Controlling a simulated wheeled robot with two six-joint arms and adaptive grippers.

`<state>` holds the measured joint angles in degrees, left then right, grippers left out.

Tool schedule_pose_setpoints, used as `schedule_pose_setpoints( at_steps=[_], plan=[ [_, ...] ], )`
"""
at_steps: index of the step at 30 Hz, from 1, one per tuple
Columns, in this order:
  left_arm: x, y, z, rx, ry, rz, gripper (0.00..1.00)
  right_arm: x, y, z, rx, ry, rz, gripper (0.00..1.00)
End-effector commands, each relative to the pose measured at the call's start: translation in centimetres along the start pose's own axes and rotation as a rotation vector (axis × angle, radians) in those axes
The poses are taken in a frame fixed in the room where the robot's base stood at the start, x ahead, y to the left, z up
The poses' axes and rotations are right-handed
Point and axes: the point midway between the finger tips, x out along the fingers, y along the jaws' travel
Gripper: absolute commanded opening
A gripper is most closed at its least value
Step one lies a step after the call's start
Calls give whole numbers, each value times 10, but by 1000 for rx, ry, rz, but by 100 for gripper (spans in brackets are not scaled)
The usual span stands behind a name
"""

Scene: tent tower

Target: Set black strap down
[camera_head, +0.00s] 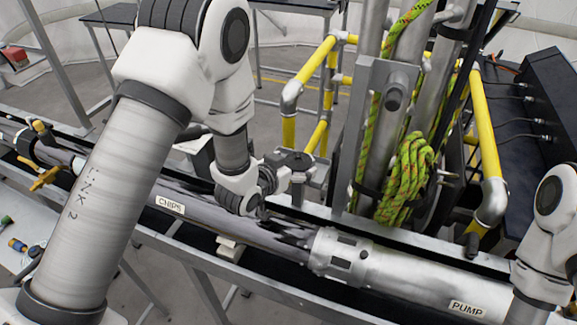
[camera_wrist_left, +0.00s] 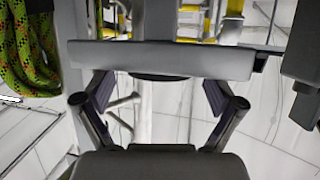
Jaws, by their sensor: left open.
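My left gripper (camera_head: 303,166) is near the middle of the head view, just above the long pipe and left of the upright metal poles. In the left wrist view its two fingers (camera_wrist_left: 157,92) stand wide apart, with nothing held between them. A grey bar (camera_wrist_left: 160,60) crosses just beyond the fingertips; I cannot tell whether they touch it. I cannot pick out a loose black strap for certain. A dark band (camera_head: 370,191) sits low around the poles. My right arm shows at the right edge, but its gripper is out of view.
The long pipe, labelled CHIPS (camera_head: 170,205) and PUMP (camera_head: 467,308), runs across the front. A coiled green rope (camera_head: 407,180) hangs on the poles right of my left gripper. Yellow railings (camera_head: 487,135) flank the poles. A black box (camera_head: 545,95) stands at right.

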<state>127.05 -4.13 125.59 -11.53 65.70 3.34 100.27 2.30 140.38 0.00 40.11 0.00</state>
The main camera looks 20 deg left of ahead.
Motion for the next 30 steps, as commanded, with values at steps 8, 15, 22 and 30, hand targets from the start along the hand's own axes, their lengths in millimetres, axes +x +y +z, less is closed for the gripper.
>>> schedule_pose_setpoints(
  at_steps=[8,15,22,30],
  plan=[
    [-47,-1,3,-2,0,-1,94,18,0,0,0,0,0,47],
    [-94,0,-8,-2,-5,3,94,4,0,1,0,-1,0,47],
    [-104,0,-10,-3,-6,7,94,-45,0,0,0,0,0,47],
    [-118,0,-5,-2,-3,1,94,-85,-1,0,0,0,0,47]
  ],
)
